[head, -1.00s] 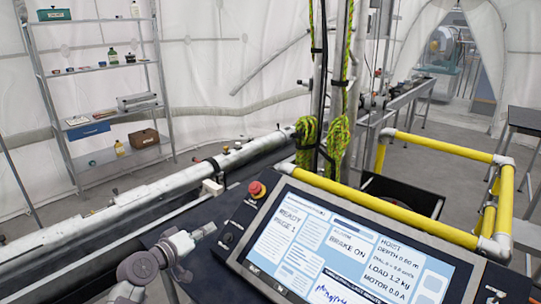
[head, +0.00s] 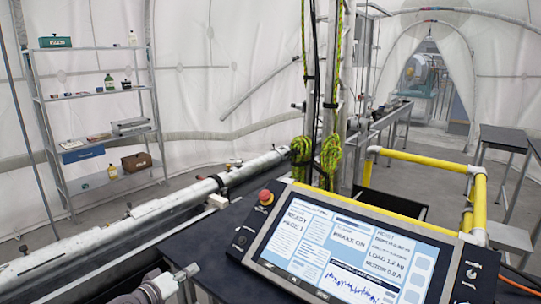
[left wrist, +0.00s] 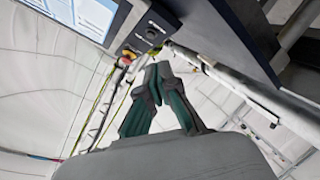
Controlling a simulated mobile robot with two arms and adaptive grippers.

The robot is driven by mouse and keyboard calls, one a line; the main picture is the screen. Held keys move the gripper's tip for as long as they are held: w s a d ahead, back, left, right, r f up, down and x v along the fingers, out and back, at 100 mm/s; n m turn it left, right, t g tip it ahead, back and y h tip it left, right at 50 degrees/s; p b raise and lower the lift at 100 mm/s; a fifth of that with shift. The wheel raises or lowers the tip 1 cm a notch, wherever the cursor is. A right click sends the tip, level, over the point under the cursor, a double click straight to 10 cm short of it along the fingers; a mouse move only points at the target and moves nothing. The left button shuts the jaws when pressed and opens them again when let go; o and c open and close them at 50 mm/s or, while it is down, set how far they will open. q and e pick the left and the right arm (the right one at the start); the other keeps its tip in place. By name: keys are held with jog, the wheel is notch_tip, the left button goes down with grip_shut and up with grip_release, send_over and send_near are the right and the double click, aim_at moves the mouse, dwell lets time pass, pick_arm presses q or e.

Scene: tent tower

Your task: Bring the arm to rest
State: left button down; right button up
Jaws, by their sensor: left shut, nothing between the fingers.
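My left gripper (left wrist: 158,76) shows in the left wrist view with its two dark green and grey fingers together and nothing between them. It is below the control console (left wrist: 205,30), apart from it as far as I can tell. In the head view, a grey part of my left arm (head: 158,288) shows at the bottom edge, left of the console screen (head: 345,245). The fingers are not clear there. My right gripper is in neither view.
A red stop button (head: 265,197) sits on the console's left side. A long metal pipe (head: 140,218) runs behind it. Yellow railing (head: 420,158) stands to the right, roped poles (head: 330,100) at the centre, a shelf rack (head: 95,120) at the back left. Floor between is open.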

pick_arm(q)
jog(key=s+a+f+g+y+b, duration=0.15)
jog(key=s+f, duration=0.45)
jog(key=f, duration=0.7)
jog(key=s+f+m+g+y+p, duration=0.1)
jog(key=s+f+g+y, duration=0.15)
jog(key=s+f, duration=0.7)
jog(key=s+a+f+g+y+b, duration=0.1)
jog(key=s+f+g, duration=0.15)
jog(key=f, duration=1.35)
jog(key=s+f+m+g, duration=0.2)
jog(key=s+f, duration=0.4)
jog(key=s, duration=0.7)
jog(key=s+f+m+g+y+b, duration=0.1)
jog(key=s+f, duration=0.6)
jog(key=s, duration=0.7)
jog(key=s+f+m+g+y, duration=0.1)
jog(key=s+f+m+g, duration=0.2)
jog(key=s, duration=1)
notch_tip(320, 180, down, 4)
jog(key=shift+s+d+r, duration=0.25)
jog(key=shift+s+d, duration=0.1)
jog(key=shift+d, duration=0.05)
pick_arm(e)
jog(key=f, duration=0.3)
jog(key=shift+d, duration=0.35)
pick_arm(q)
jog(key=shift+w, duration=0.1)
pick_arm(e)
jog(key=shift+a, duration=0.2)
